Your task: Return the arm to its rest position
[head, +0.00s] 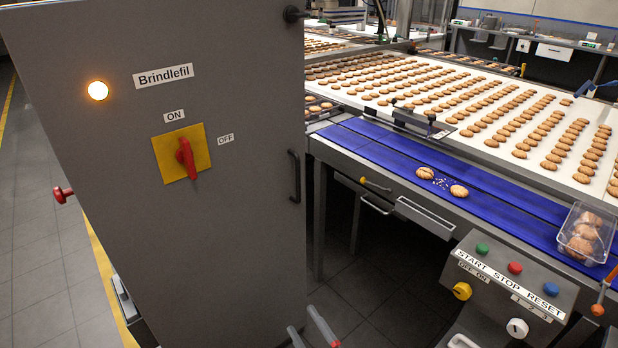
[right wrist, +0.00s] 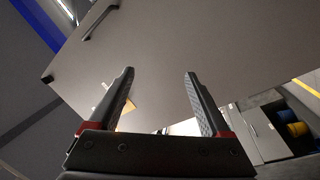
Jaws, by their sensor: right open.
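My right gripper (head: 301,318) is at the bottom of the head view, in front of the lower right edge of the grey cabinet (head: 240,240). In the right wrist view its two fingers (right wrist: 160,73) stand wide apart with nothing between them. The cabinet's grey face (right wrist: 165,45) fills much of that view beyond the fingertips. On the cabinet, a red rotary switch (head: 186,158) sits on a yellow plate below the ON label, and a round lamp (head: 97,90) is lit. My left gripper is not clearly seen.
A blue belt (head: 375,152) carries two biscuits (head: 459,191) with crumbs between them and a clear tray (head: 567,243) of biscuits. A control box (head: 480,290) with buttons stands in front. The cabinet's dark handle (head: 294,175) sticks out. Floor shows below the belt.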

